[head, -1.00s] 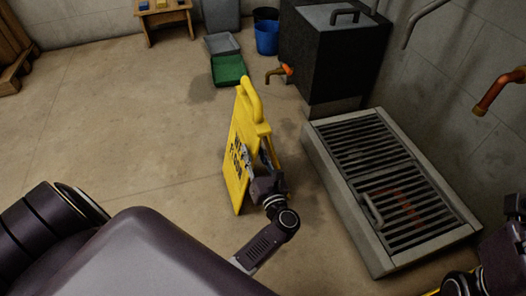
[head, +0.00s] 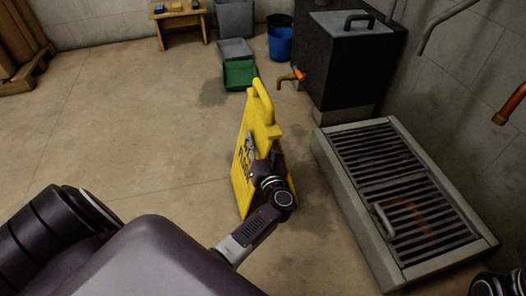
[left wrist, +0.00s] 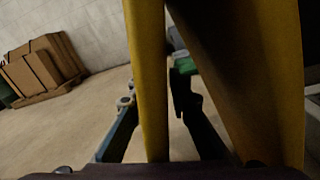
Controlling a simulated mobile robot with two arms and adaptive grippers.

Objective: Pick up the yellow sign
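The yellow sign (head: 243,185) stands upright on the floor near the middle of the head view, with a handle loop on top and dark lettering on its left face. My left gripper (head: 252,146) is at the sign, and its arm hides part of the lower right side. In the left wrist view, the fingers of my left gripper (left wrist: 153,98) stand spread on either side of one yellow panel of the sign (left wrist: 147,50). The fingertips are very close to the panel; firm contact is not clear. My right gripper is not visible.
A floor grate with a raised frame (head: 335,170) lies right of the sign. Behind are a dark tank (head: 345,70) with an orange tap, a blue bucket (head: 280,44), a green bin (head: 239,74) and a small wooden table (head: 182,22). The floor at left is clear.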

